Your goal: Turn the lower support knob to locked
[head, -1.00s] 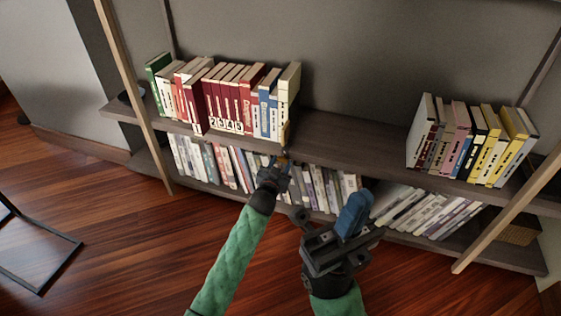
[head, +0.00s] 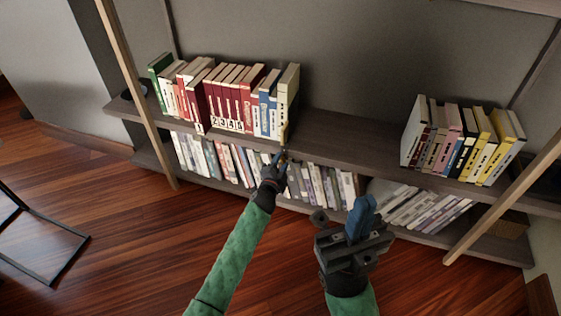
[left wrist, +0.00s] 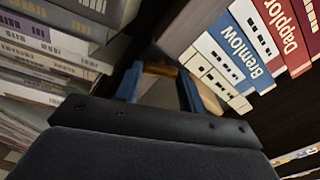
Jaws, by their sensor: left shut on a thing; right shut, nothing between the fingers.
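A small brownish-orange knob (left wrist: 160,69) shows in the left wrist view, between the blue fingertips of my left gripper (left wrist: 158,84). In the head view my left gripper (head: 279,160) reaches the front edge of the upper shelf, below the cream book at the end of the row. It is shut on the knob, whose marking or turn position I cannot read. A tan wooden piece (left wrist: 208,98) is beside the right finger in the left wrist view. My right gripper (head: 362,217) is shut and empty, in front of the lower shelf.
The upper shelf (head: 345,148) has a bare stretch between the left book row (head: 233,105) and the right book row (head: 462,145). The lower shelf holds upright books (head: 320,185) and leaning books (head: 425,208). A wooden post (head: 505,195) stands at right. Open floor lies in front.

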